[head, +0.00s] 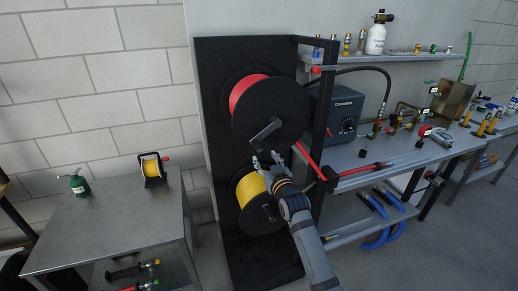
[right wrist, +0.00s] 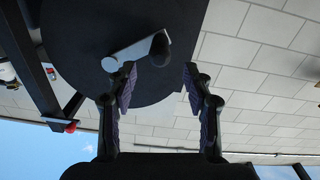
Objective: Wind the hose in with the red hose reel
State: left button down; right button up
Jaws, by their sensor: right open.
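The red hose reel (head: 248,98) is mounted on a black upright panel, with red hose behind a black front disc (head: 287,105). Its grey crank (head: 265,131) sits on the disc. My right gripper (head: 267,161) is open and empty, just below the crank. In the right wrist view, the crank arm (right wrist: 130,53) ends in a dark knob (right wrist: 160,48). The knob lies ahead of my right gripper's open fingers (right wrist: 159,83), between their lines; contact cannot be told. The red hose (head: 308,160) runs down right to a black guide (head: 328,179) and out over the workbench. My left gripper is not seen.
A yellow hose reel (head: 250,188) sits below the red one, partly behind my right arm. The dark post (head: 323,120) stands close right of the reel. The workbench (head: 365,155) holds a grey box (head: 343,112) and tools. A side table (head: 110,225) stands left.

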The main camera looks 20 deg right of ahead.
aim_at(262, 153)
jog(key=w, duration=0.5)
jog(key=shift+w+f+p, duration=0.15)
jog(key=shift+w+p, duration=0.25)
jog(key=shift+w, duration=0.45)
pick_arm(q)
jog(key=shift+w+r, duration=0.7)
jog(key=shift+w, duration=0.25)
pick_arm(e)
jog(key=shift+w, duration=0.2)
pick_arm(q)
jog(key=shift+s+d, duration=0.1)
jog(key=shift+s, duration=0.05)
pick_arm(e)
grip_shut()
